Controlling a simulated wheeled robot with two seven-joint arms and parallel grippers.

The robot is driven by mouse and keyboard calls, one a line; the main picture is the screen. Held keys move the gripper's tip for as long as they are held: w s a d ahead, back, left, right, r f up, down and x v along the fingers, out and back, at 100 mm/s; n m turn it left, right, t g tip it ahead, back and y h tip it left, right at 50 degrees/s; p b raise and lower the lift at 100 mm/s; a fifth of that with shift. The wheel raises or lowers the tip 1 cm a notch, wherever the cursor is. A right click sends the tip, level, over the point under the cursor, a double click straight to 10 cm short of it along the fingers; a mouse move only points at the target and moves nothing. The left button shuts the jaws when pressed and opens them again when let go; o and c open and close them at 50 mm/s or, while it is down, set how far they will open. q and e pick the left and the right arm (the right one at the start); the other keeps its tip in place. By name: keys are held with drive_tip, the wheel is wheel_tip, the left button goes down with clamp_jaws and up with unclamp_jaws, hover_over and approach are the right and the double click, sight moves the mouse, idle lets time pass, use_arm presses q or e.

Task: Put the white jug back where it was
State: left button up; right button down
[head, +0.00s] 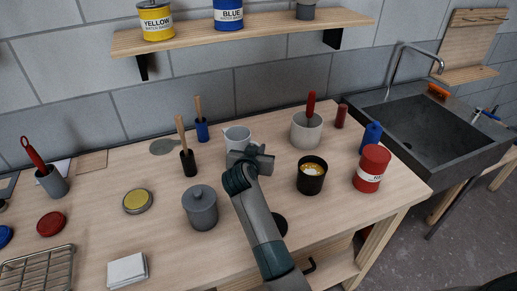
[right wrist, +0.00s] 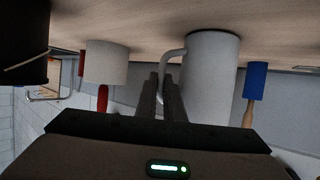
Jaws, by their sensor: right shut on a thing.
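The white jug (head: 237,134) stands upright at the back middle of the table (head: 105,180), close to the wall. My right gripper (head: 254,154) is in front of it. In the right wrist view, which is upside down, the gripper's fingers (right wrist: 163,96) are shut on the handle of the white jug (right wrist: 210,78). The jug's base is at or very near the tabletop; I cannot tell whether it touches. My left gripper is not in view.
A pale pot (head: 306,131) with a red-handled tool stands right of the jug, a black cup (head: 311,176) nearer. Blue (head: 202,131) and black (head: 188,163) wooden-handled tools stand left. A grey lidded pot (head: 200,208) is in front. A flat grey oval (head: 165,146) lies back left.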

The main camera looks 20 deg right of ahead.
drive_tip(key=shift+r, duration=0.1)
drive_tip(key=c, duration=2.3)
unclamp_jaws()
drive_tip(key=o, duration=0.4)
drive_tip(key=shift+o, duration=0.2)
drive_tip(key=shift+s+a+r+p, duration=0.3)
drive_tip(key=shift+s+p, duration=0.2)
drive_tip(key=shift+p, duration=0.4)
drive_tip(key=p+v, duration=1)
drive_tip(key=shift+s, duration=0.4)
drive_tip(key=shift+a, duration=0.15)
